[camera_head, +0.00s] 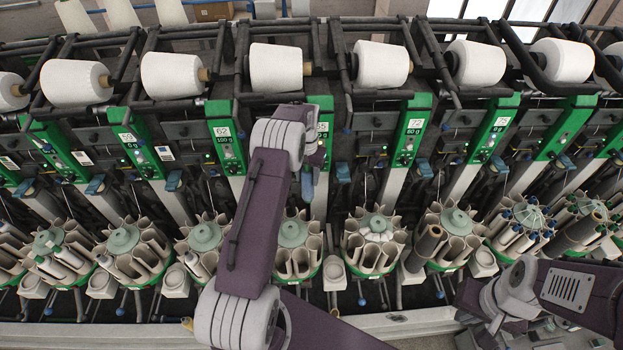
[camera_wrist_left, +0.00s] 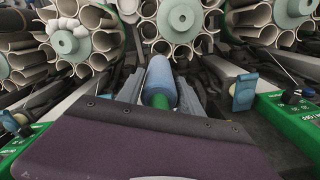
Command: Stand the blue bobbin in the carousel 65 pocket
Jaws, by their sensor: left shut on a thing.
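My left gripper (camera_wrist_left: 162,97) is shut on the blue bobbin (camera_wrist_left: 158,76), which has a green end towards the camera, in the left wrist view.
Carousels stand in a row, including one (camera_head: 205,238) to the left and one (camera_head: 374,240) to the right, some holding bobbins. Green winder heads (camera_head: 415,128) and white cones (camera_head: 381,64) rise behind. My left arm hides part of the row.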

